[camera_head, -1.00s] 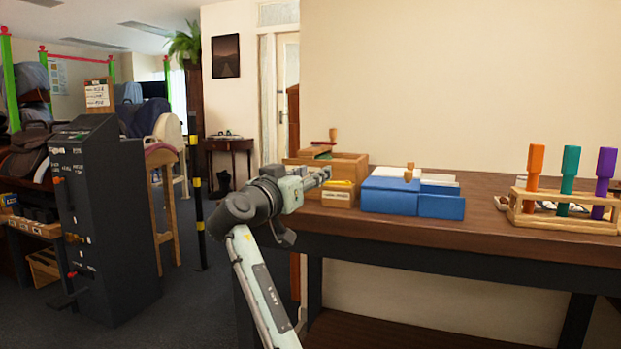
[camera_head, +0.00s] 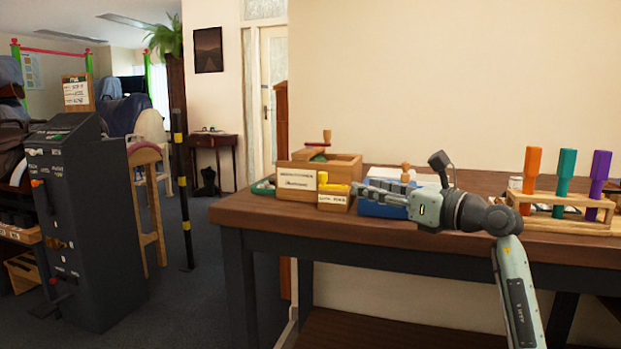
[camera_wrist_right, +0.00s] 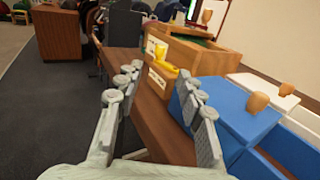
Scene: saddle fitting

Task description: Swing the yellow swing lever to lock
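My right gripper (camera_head: 360,189) points left over the bench, in front of the blue box (camera_head: 380,209). In the wrist view my right gripper (camera_wrist_right: 160,84) has its fingers spread with nothing between them, and the yellow piece shows beyond the tips. My left gripper is not in view.
A dark control cabinet (camera_head: 95,230) with several small levers and knobs stands at the left. A larger wooden box (camera_head: 295,180) is behind the small one. A rack (camera_head: 560,211) holds orange, teal and purple handles.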

